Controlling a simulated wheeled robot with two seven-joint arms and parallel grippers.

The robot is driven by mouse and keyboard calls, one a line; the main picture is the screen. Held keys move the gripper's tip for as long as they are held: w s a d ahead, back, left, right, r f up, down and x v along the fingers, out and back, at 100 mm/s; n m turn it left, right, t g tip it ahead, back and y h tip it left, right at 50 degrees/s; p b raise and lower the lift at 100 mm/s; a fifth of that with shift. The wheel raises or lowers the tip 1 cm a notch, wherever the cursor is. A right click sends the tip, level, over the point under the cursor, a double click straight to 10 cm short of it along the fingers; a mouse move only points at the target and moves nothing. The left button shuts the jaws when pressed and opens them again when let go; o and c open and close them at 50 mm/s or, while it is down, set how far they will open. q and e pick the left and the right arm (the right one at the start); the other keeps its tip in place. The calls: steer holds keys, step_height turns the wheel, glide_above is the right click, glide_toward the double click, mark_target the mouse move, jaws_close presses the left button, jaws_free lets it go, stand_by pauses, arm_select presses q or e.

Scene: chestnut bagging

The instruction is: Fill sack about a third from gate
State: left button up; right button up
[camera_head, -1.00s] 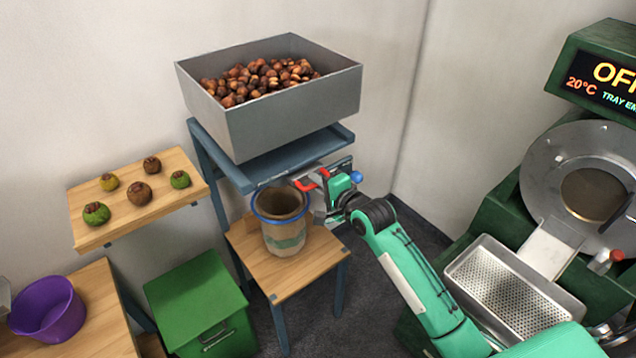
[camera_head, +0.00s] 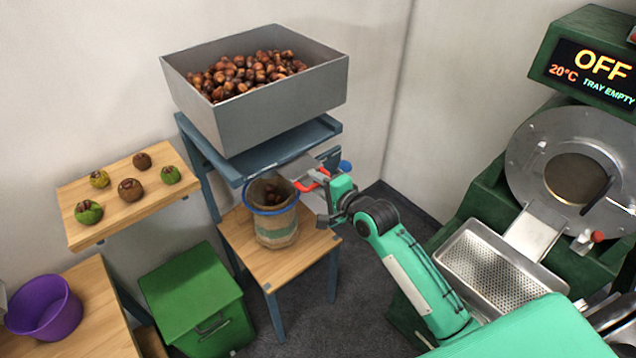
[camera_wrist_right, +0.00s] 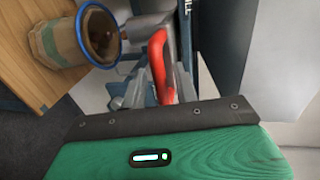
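The sack (camera_head: 277,228) stands upright on a low wooden shelf, its mouth held open by a blue ring; brown chestnuts (camera_head: 272,194) show inside. It also shows in the right wrist view (camera_wrist_right: 66,44). The grey hopper (camera_head: 270,115) above holds a heap of chestnuts. The gate's red handle (camera_head: 312,178) sits under the hopper's blue stand. My right gripper (camera_head: 328,192) is at this handle, beside the sack's mouth. In the right wrist view the red handle (camera_wrist_right: 158,60) runs between the fingers, which look closed on it. My left gripper is not in view.
A roaster (camera_head: 575,180) with a perforated tray (camera_head: 490,268) stands at right; its display reads OFF and TRAY EMPTY. At left are a wooden shelf (camera_head: 125,222) with several fruits, a purple bowl (camera_head: 45,308) and a green box (camera_head: 195,300).

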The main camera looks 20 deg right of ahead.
steer(key=shift+s, duration=0.1)
steer(key=b+v, duration=0.3)
steer(key=v, duration=1)
steer(key=shift+s+b, duration=0.3)
steer(key=shift+b, duration=0.05)
steer(key=shift+d+r, duration=0.1)
stand_by(0.6)
